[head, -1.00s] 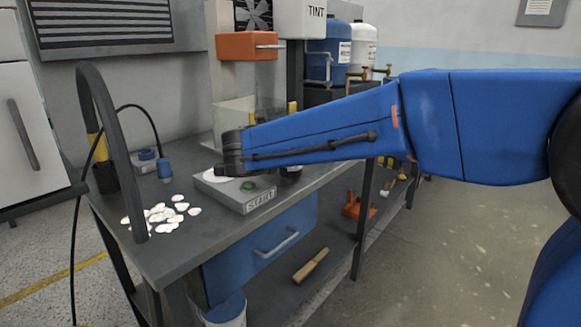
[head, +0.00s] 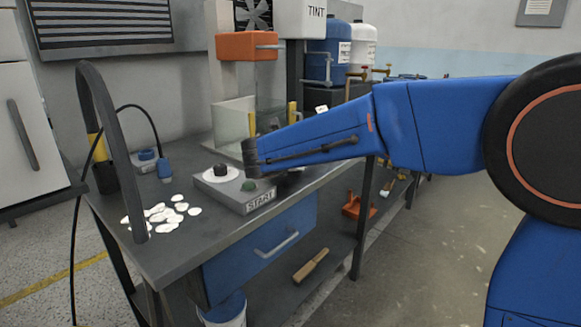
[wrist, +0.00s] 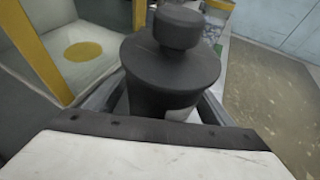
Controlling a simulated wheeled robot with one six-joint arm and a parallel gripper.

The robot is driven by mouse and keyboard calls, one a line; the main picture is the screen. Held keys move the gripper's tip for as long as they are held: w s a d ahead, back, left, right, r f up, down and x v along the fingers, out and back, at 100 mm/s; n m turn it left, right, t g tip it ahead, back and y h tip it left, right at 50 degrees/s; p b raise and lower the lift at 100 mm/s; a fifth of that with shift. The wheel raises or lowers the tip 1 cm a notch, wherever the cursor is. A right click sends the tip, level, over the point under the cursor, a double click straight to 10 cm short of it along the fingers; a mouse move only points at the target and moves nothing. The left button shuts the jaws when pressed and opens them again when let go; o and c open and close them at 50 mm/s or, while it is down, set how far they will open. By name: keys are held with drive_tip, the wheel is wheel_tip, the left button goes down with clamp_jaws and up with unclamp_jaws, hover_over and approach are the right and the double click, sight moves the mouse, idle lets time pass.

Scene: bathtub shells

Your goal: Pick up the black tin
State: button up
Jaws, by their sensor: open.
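The black tin (wrist: 160,72) fills the middle of the wrist view. It is dark, round and upright, with a wide shoulder, a knob-like cap and a bit of white label low on its front. My gripper (wrist: 158,102) is open, with a grey finger showing on either side of the tin's body. The fingertips are mostly hidden behind the tin, and I cannot tell whether either finger touches it. In the head view my blue arm hides the gripper and most or all of the tin.
White discs (head: 160,213) lie at the left. A clear-walled, yellow-posted enclosure (wrist: 78,52) is close left of the tin. Blue and white containers stand behind.

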drive_tip(key=c, duration=1.9)
drive_tip(key=shift+r, duration=0.1)
